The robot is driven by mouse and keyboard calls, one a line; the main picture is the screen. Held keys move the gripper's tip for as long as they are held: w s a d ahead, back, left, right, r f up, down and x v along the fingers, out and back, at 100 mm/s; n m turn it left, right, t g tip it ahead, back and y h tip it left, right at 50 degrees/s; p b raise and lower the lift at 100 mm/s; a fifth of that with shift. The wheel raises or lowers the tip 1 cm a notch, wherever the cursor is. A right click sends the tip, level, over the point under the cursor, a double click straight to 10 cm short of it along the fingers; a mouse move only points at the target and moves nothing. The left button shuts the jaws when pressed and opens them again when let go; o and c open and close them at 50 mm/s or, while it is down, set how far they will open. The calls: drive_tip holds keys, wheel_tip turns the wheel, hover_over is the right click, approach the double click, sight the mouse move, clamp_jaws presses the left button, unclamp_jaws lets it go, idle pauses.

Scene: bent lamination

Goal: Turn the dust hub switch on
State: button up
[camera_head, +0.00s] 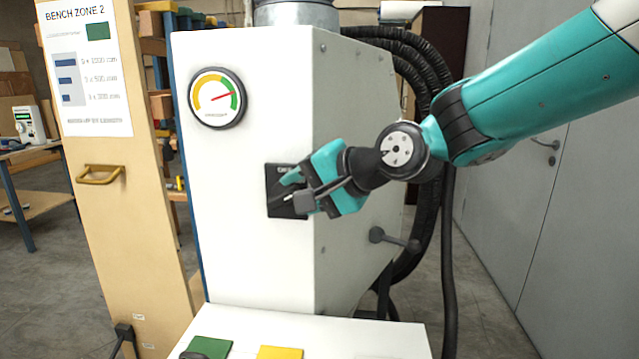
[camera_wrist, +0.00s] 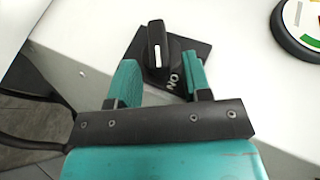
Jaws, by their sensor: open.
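The dust hub switch is a black rotary knob (camera_wrist: 157,48) with a white line, on a black square plate (camera_wrist: 201,50) marked ON. In the wrist view the white line runs nearly up and down the picture, and the ON letters sit below the knob. In the head view the plate (camera_head: 272,178) is on the white cabinet's front, and my gripper covers most of the knob. My gripper (camera_head: 296,191) is open in front of the plate. In the wrist view its teal fingers (camera_wrist: 158,76) are spread either side of the knob's near end; contact cannot be told.
The white cabinet (camera_head: 240,250) carries a round gauge (camera_head: 217,97) above the switch, its red needle in the green part. A lever with a dark knob (camera_head: 376,234) sticks out on the cabinet's right side. A wooden panel (camera_head: 130,230) stands at left, black hoses (camera_head: 440,250) at right.

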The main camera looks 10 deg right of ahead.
drive_tip(key=v, duration=1.7)
drive_tip(key=shift+b, duration=0.4)
drive_tip(key=shift+s, duration=0.2)
drive_tip(key=s+a+f+n+g+h+p, duration=0.1)
drive_tip(key=s+f+n+g+h+p, duration=0.1)
drive_tip(key=s+f+n+g, duration=0.2)
drive_tip(key=s+a+f+n+g+h+p, duration=0.1)
drive_tip(key=s+a+f+n+g+h, duration=0.1)
drive_tip(key=s+f+n, duration=0.7)
drive_tip(key=s+g+h, duration=0.1)
drive_tip(key=s+g, duration=0.1)
drive_tip(key=shift+s+g+p, duration=0.3)
drive_tip(key=shift+s+p, duration=0.05)
drive_tip(key=shift+p, duration=0.05)
